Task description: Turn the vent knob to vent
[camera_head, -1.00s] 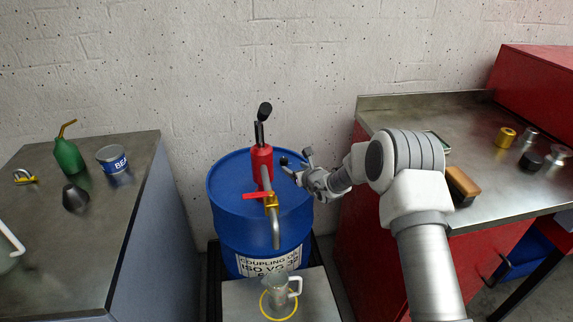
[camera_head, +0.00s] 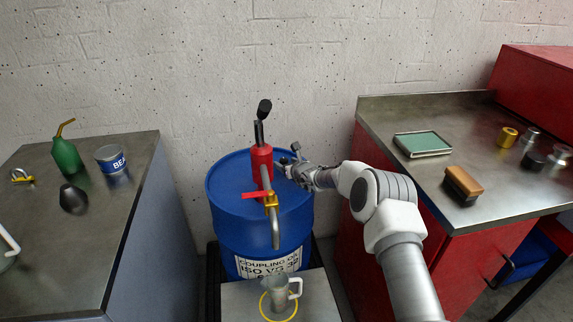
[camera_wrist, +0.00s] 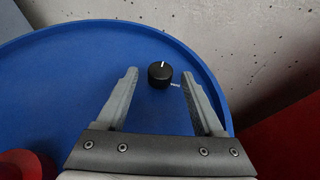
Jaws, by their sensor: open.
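The vent knob (camera_wrist: 159,76) is a small black round knob with a white pointer line, on the blue drum top. In the wrist view it lies just ahead of and between the spread fingertips, closer to the right one, and nothing touches it. The pointer line aims toward the far rim, and a small pale mark lies beside the knob at its right. My gripper (camera_wrist: 160,80) is open and empty. In the head view my gripper (camera_head: 290,168) is over the right part of the blue drum (camera_head: 228,200), and the knob is hard to make out there.
A red pump (camera_head: 261,162) with a spout and yellow-and-red valve rises from the drum, left of my gripper. A metal jug (camera_head: 277,290) stands in front of the drum. Benches flank the drum: the left one holds a green oil can (camera_head: 66,155), the right one a brush (camera_head: 463,183).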

